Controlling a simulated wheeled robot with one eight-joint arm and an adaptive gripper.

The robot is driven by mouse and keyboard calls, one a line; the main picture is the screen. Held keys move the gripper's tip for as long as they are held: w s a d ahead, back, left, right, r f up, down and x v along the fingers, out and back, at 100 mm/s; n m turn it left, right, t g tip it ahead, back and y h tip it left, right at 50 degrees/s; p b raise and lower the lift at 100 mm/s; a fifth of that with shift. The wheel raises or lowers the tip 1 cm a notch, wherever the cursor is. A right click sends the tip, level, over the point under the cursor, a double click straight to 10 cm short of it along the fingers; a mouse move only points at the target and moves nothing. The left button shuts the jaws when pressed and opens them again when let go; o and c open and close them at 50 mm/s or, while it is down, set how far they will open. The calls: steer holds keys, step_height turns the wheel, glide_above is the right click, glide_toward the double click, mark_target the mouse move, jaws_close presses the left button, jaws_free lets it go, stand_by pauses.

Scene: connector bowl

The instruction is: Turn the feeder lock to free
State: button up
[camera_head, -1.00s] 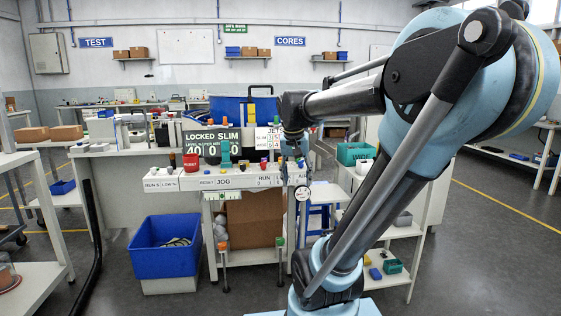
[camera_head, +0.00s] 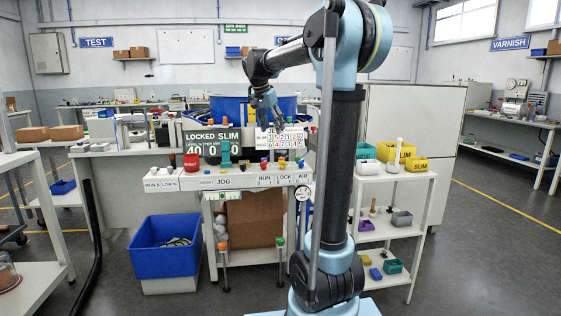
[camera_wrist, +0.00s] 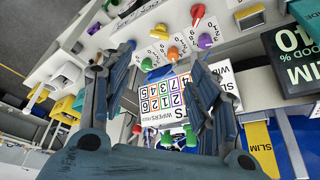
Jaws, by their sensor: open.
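The control panel (camera_head: 225,180) carries a strip of labels, among them RUN, LOCK and AIR at its right end. A dark display (camera_head: 210,142) above it reads LOCKED SLIM. My gripper (camera_head: 268,108) is open and empty, raised above the right part of the panel. In the wrist view its two fingers (camera_wrist: 160,62) are spread, with several coloured knobs beyond them: red (camera_wrist: 197,14), yellow (camera_wrist: 162,30), orange (camera_wrist: 173,54), purple (camera_wrist: 205,41) and green (camera_wrist: 146,64). I cannot tell which knob is the feeder lock; its label is not legible there.
A white number card (camera_wrist: 165,98) stands between the fingers in the wrist view, close to the right finger. A blue bin (camera_head: 165,247) stands on the floor at left. A shelf with yellow bins (camera_head: 397,152) stands to the right of the panel.

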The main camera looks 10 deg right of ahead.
mark_target(281, 161)
steer(key=x, duration=1.7)
steer(key=shift+r, duration=0.1)
steer(key=c, duration=1.1)
steer(key=shift+o, duration=0.2)
steer(key=shift+a, duration=0.2)
steer(key=shift+d, duration=0.15)
